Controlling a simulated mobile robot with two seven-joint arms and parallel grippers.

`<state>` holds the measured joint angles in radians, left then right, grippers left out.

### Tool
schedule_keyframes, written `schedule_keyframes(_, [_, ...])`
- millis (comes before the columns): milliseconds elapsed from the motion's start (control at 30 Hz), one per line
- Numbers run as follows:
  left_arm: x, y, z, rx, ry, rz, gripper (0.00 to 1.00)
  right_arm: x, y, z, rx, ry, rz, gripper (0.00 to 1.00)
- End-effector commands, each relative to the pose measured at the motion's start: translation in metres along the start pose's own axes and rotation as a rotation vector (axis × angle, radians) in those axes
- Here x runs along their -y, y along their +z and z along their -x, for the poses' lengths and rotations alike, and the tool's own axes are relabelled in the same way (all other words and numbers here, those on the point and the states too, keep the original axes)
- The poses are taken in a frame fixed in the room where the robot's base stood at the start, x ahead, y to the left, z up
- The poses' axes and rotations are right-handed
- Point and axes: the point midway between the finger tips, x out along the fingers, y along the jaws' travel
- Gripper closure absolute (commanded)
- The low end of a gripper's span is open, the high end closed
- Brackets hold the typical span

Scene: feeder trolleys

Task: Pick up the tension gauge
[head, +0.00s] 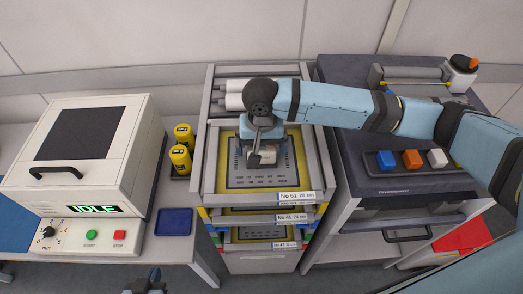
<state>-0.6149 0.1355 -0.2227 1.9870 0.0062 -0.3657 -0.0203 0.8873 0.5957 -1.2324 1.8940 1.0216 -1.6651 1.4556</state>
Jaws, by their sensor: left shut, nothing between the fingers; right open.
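My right gripper (262,158) reaches in from the right and points down over the top framed sheet (232,180) in the middle trolley (204,150). Its fingers are open. A small grey and whitish block, which looks like the tension gauge (268,154), sits at the fingertips on the sheet. The gripper hides much of it, and I cannot tell whether the fingers touch it. My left gripper (147,281) shows only as dark tips at the bottom edge. It is shut and empty, in front of the left table.
A white machine reading IDLE (95,150), two yellow jars (180,158) and a blue tray (174,222) stand on the left. The right trolley (345,75) carries blue, orange and white blocks (411,159) and a roller unit. More framed sheets lie below the top one.

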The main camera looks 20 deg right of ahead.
Motion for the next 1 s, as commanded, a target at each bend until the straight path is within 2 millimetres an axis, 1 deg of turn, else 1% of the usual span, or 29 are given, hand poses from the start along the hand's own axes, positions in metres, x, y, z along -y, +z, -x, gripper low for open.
schedule_keyframes(100, [0.001, -0.003, 0.002, -0.001, -0.003, 0.0, 1.0, -0.001, 0.0, -0.015, 0.0, 0.001, 0.0, 0.0])
schedule_keyframes(200, [0.001, -0.003, 0.003, -0.001, -0.003, 0.002, 1.0, -0.001, 0.0, -0.023, 0.0, 0.001, 0.0, 0.0])
schedule_keyframes(433, [0.0, -0.001, 0.004, 0.002, -0.003, 0.003, 1.0, -0.001, 0.0, -0.025, -0.001, 0.0, 0.001, 0.0])
schedule_keyframes(467, [0.0, -0.001, 0.004, 0.003, -0.003, 0.003, 1.0, -0.001, 0.0, -0.025, -0.001, 0.0, 0.001, 0.05])
schedule_keyframes(500, [0.0, -0.001, 0.004, 0.004, -0.002, 0.004, 1.0, -0.001, 0.0, -0.025, -0.001, 0.0, 0.001, 0.14])
schedule_keyframes(567, [0.0, 0.0, 0.004, 0.005, -0.002, 0.004, 1.0, -0.001, 0.0, -0.025, -0.001, -0.001, 0.001, 0.28])
schedule_keyframes(600, [0.0, 0.0, 0.004, 0.005, -0.002, 0.004, 1.0, -0.001, 0.0, -0.025, -0.001, 0.0, 0.001, 0.37])
schedule_keyframes(667, [-0.001, 0.0, 0.004, 0.005, -0.002, 0.004, 1.0, -0.001, 0.0, -0.025, -0.001, -0.001, 0.001, 0.51])
schedule_keyframes(700, [0.0, 0.0, 0.004, 0.005, -0.002, 0.004, 1.0, -0.001, 0.0, -0.025, -0.001, -0.001, 0.001, 0.6])
schedule_keyframes(733, [-0.001, 0.0, 0.004, 0.006, -0.002, 0.004, 1.0, 0.0, 0.0, -0.024, -0.002, -0.002, 0.001, 0.61])
schedule_keyframes(767, [-0.001, 0.0, 0.004, 0.006, -0.002, 0.004, 1.0, 0.0, 0.0, -0.024, -0.002, -0.002, 0.001, 0.67])
schedule_keyframes(1000, [-0.001, 0.0, 0.004, 0.006, -0.002, 0.004, 1.0, 0.0, 0.0, -0.022, -0.002, -0.002, 0.001, 0.67])
